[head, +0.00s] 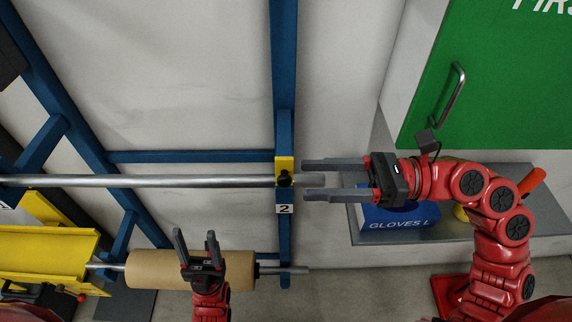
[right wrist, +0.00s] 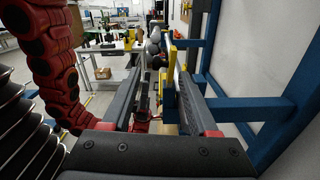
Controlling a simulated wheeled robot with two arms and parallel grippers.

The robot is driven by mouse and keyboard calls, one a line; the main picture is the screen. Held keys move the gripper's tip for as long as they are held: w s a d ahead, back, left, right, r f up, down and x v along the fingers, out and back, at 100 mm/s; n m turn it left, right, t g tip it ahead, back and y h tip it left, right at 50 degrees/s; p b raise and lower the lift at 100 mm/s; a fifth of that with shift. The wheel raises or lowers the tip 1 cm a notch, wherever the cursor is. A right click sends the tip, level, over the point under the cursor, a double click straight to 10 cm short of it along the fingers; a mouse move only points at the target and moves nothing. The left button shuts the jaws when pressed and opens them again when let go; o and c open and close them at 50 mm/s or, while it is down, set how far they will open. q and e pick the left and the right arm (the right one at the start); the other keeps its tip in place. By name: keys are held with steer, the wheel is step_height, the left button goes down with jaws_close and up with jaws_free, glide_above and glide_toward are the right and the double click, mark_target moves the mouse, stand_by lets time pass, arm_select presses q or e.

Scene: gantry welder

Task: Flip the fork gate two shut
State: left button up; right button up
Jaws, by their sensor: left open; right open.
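Fork gate two is the small yellow piece (head: 285,164) with a dark knob, on the blue upright above a white label "2" (head: 285,209). It sits where the long steel bar (head: 140,181) crosses the upright; I cannot tell whether it is open or shut. In the right wrist view, yellow parts (right wrist: 189,102) show beside the right finger. My right gripper (head: 306,179) is open, its fingertips just right of the gate, apparently without gripping it. My left gripper (head: 195,236) is open and empty, in front of the brown roll (head: 150,270).
The blue rack frame (head: 190,156) stands against the pale wall. A green cabinet door (head: 500,80) is at upper right, above a grey shelf holding a blue gloves box (head: 395,218). A yellow trough (head: 45,250) is at lower left.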

mark_target(286, 180)
steer(key=a+p, duration=0.1)
steer(key=a, duration=0.4)
steer(key=shift+a, duration=0.2)
